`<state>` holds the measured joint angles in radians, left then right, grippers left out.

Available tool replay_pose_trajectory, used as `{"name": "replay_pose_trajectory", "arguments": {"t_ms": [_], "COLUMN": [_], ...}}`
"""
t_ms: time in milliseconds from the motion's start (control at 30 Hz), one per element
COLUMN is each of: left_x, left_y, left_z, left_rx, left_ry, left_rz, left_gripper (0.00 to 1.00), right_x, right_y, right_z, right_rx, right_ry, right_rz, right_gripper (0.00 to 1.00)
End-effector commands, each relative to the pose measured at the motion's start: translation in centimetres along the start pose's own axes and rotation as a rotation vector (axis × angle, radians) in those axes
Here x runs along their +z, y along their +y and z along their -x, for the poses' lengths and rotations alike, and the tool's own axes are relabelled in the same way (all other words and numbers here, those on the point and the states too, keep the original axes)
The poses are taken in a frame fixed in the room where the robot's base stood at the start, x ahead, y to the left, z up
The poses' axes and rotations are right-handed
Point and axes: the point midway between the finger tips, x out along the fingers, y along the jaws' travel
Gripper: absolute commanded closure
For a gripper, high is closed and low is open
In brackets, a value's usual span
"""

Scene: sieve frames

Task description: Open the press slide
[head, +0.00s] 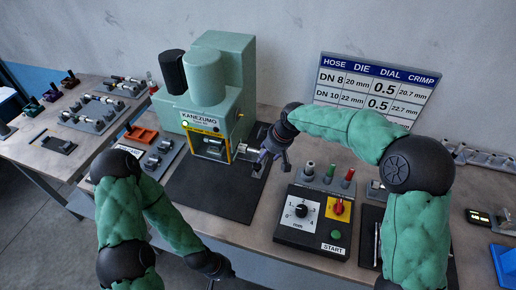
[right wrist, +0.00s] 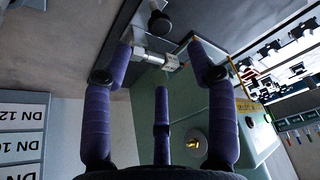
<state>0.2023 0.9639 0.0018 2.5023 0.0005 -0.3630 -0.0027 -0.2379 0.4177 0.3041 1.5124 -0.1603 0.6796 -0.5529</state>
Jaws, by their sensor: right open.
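The green press (head: 213,85) stands on a dark mat at the back of the table, with a yellow-framed window low on its front. A silver rod-like part (head: 241,149) sticks out from the right side of this front; I take it for the slide's handle. My right gripper (head: 262,163) is at that part's right end. In the right wrist view its purple fingers are spread open, and the silver part (right wrist: 153,57) lies between or just beyond the fingertips; contact is unclear. My left gripper (head: 222,270) hangs low at the table's front edge, dark and small, its fingers unclear.
A control box (head: 314,220) with a dial, a red-yellow switch and a green button stands right of the mat. Hose fittings (head: 328,173) stand behind it. A size chart (head: 375,88) is at the back. Trays of parts (head: 160,157) lie left of the press.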

Motion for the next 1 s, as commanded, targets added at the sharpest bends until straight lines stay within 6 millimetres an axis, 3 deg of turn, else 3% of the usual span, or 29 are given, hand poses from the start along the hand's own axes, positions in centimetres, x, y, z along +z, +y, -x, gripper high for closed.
{"name": "replay_pose_trajectory", "arguments": {"t_ms": [167,700,1000], "left_x": [0.2,0.1,0.1], "left_y": [0.0,-0.4,-0.4], "left_z": [-0.1,-1.0,-1.1], "left_rx": [0.000,0.000,0.000], "left_ry": [-0.003,-0.002,-0.002], "left_rz": [0.000,0.000,0.000], "left_gripper": [1.00,1.00,1.00], "right_x": [-0.1,-0.1,-0.1], "right_y": [0.0,0.0,0.0], "right_z": [-0.6,-9.0,-10.6], "right_rx": [-0.001,0.001,0.001], "right_ry": [-0.002,-0.001,0.000], "right_rz": [0.006,0.004,0.004], "right_gripper": [0.42,0.42,0.42]}}
